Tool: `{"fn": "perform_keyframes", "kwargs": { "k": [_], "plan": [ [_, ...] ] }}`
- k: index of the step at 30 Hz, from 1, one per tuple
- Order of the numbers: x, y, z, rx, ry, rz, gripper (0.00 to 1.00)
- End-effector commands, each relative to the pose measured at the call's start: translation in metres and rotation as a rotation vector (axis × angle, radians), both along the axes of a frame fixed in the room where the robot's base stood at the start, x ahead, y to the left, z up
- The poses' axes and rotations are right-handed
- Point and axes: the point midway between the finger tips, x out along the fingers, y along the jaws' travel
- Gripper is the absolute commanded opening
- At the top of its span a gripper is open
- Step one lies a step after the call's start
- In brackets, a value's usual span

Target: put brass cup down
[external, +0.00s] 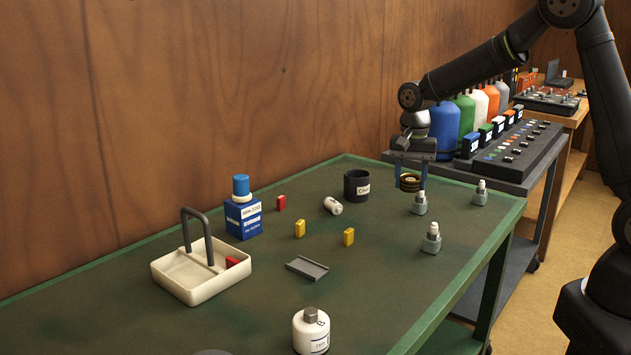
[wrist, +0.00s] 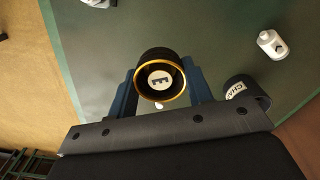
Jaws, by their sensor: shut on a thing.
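The brass cup is a small dark cup with a gold rim (wrist: 160,75), and a white disc marked with a letter shows at its middle in the wrist view. My gripper (external: 410,182) is shut on this cup (external: 410,183), one blue finger on each side. In the external view it holds the cup above the far right part of the green table (external: 240,315). The cup appears apart from the tabletop.
A black labelled cup (external: 357,186) stands left of my gripper, with a white cylinder (external: 333,205) lying near it. Several grey posts with white tops (external: 431,240) stand to the right. A white tray (external: 190,287), blue box (external: 243,218) and white bottle (external: 311,333) stand further left and front.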

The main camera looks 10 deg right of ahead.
Motion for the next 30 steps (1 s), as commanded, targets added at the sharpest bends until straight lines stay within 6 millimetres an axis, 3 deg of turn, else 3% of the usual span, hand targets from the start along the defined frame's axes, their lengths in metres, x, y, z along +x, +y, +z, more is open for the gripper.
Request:
{"fn": "perform_keyframes", "kwargs": {
  "k": [1,3,9,14,24,30],
  "plan": [
    [-0.022,0.006,0.002,-0.001,0.0,0.064,0.23],
    [-0.047,0.011,0.002,0.0,0.0,0.149,0.23],
    [-0.097,0.016,0.001,0.0,0.0,0.314,0.23],
    [-0.113,0.03,-0.009,-0.001,0.001,0.352,0.23],
    [-0.145,0.097,-0.055,-0.001,0.001,0.35,0.23],
    [-0.155,0.119,-0.068,0.0,0.0,0.347,0.23]
  ]
}}
